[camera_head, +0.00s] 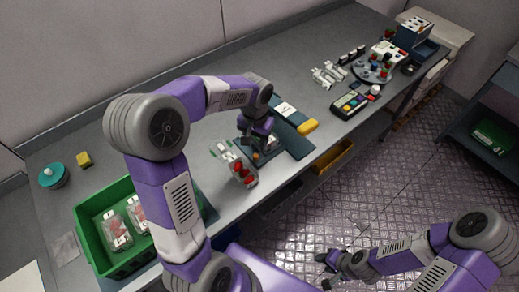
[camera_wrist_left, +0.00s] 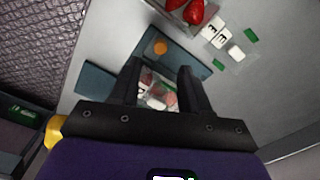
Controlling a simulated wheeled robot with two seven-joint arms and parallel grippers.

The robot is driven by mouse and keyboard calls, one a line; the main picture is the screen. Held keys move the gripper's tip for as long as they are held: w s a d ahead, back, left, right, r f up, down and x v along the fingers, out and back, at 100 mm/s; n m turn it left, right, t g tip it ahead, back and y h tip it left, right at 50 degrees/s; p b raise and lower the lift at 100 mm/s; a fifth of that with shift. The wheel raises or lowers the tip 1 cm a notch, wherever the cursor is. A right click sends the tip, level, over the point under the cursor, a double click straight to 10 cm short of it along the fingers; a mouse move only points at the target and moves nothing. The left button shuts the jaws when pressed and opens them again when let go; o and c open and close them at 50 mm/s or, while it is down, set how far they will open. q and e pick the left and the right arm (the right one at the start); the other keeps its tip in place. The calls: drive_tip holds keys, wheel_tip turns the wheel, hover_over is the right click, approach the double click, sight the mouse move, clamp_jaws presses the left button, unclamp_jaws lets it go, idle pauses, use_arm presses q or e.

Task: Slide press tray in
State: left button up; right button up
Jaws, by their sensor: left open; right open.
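The press (camera_head: 296,138) is a flat dark blue-grey unit on the bench with a yellow handle (camera_head: 307,127) at its right. Its blue-grey plate also shows in the left wrist view (camera_wrist_left: 97,82), with an orange round button (camera_wrist_left: 160,47). My left gripper (camera_head: 262,146) is open over the left part of the press. In the left wrist view its two fingers (camera_wrist_left: 160,75) stand either side of a clear pack with red berries and a white label (camera_wrist_left: 158,92); contact cannot be told. The tray's edges are partly hidden by the gripper. My right gripper (camera_head: 328,270) is open and empty, over the floor.
A clear punnet of red berries (camera_head: 243,172) lies left of the press, with white and green labels beside it. A green crate (camera_head: 92,207) holds packed punnets. A yellow bin (camera_head: 333,158) sits below the bench edge.

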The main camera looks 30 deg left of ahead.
sight(256, 155)
use_arm(q)
drive_tip(key=f, duration=0.4)
drive_tip(key=f+b, duration=0.1)
drive_tip(key=f, duration=0.1)
drive_tip(key=shift+s+f, duration=0.1)
drive_tip(key=shift+s, duration=0.15)
clamp_jaws()
drive_tip(key=shift+w, duration=0.1)
